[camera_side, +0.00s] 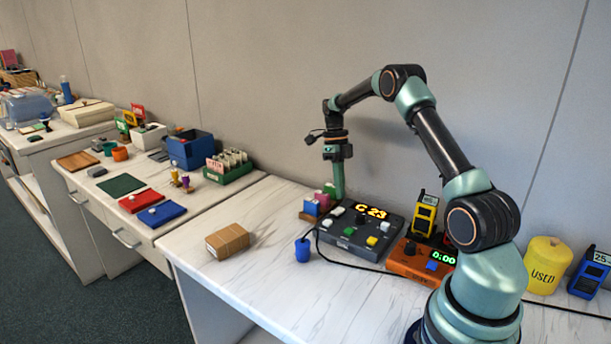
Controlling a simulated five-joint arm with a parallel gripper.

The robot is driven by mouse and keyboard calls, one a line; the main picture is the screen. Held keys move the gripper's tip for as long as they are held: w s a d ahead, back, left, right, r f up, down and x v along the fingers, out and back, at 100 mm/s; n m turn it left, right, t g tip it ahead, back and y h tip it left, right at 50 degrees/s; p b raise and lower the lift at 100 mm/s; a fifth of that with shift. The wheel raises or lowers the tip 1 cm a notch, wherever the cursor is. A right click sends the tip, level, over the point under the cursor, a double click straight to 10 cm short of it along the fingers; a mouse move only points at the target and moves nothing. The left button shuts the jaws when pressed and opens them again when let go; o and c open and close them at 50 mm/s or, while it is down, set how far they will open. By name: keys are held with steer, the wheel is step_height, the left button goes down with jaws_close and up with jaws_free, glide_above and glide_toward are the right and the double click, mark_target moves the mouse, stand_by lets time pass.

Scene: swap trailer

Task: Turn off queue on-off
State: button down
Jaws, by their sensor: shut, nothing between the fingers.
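A dark grey console (346,243) with a lit display reading C-23 (371,211) stands on the white marbled counter. It has a black knob and several white, yellow and green buttons (372,241). Which of its controls is the queue on-off is too small to tell. My gripper (339,196) points straight down, shut and empty, at the console's back left corner. Its tips are close to a white button (337,211); I cannot tell whether they touch anything.
Small coloured blocks in a wooden holder (310,217) stand left of the console. An orange timer box (409,261) and a yellow handheld device (425,215) are at its right. A blue cup (303,250) and a cardboard box (228,241) stand in front and left. A black cable crosses the counter.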

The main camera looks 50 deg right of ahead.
mark_target(337, 212)
steer(key=shift+a+f, duration=0.35)
steer(key=shift+f, duration=0.5)
steer(key=shift+a+f, duration=0.3)
steer(key=shift+f, duration=0.5)
steer(key=shift+a+f, duration=0.3)
steer(key=shift+f, duration=0.05)
steer(key=shift+d, duration=0.15)
steer(key=shift+d+r, duration=0.1)
steer(key=shift+d, duration=0.55)
